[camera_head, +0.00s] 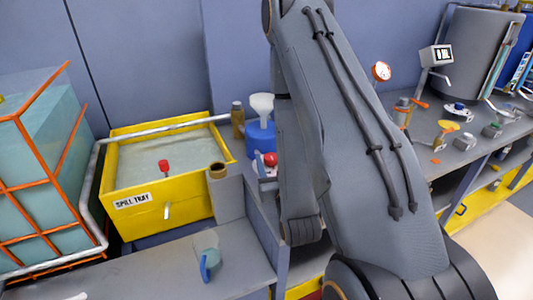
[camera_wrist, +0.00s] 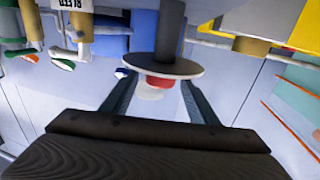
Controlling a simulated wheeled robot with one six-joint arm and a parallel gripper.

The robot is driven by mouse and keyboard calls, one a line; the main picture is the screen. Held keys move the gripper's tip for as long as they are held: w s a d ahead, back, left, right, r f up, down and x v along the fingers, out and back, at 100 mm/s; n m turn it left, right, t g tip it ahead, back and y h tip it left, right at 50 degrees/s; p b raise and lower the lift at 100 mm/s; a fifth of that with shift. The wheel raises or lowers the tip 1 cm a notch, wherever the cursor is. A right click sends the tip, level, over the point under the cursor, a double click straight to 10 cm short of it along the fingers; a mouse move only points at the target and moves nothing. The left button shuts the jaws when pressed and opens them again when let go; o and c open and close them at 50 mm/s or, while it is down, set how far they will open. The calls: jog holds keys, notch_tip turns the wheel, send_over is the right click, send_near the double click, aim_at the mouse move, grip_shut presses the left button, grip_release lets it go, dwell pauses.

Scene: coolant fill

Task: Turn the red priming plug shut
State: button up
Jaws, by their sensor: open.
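The red plug (camera_wrist: 159,83) shows in the wrist view, by a pale round flange (camera_wrist: 190,68) on a dark post (camera_wrist: 171,30). My gripper (camera_wrist: 157,82) is open. Its two fingers point toward the plug, one on each side of it in the picture; I cannot tell whether either touches it. In the head view a red knob (camera_head: 270,159) shows just left of my arm and seems to be the same plug. My gripper is hidden behind my arm in that view.
A yellow spill tray (camera_head: 190,205) stands left, with another red knob (camera_head: 164,166) inside. A blue container (camera_head: 259,139) with a white funnel (camera_head: 262,105) stands behind the plug. A caged tank (camera_head: 40,165) is far left. Fittings and a gauge (camera_head: 381,71) are at right.

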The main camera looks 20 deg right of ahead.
jog(key=w, duration=0.4)
jog(key=shift+d+r+p, duration=0.1)
jog(key=shift+d+p, duration=0.25)
jog(key=shift+d, duration=0.05)
jog(key=shift+w+d, duration=0.15)
jog(key=shift+w, duration=0.55)
jog(key=shift+c, duration=0.2)
jog(key=c, duration=1)
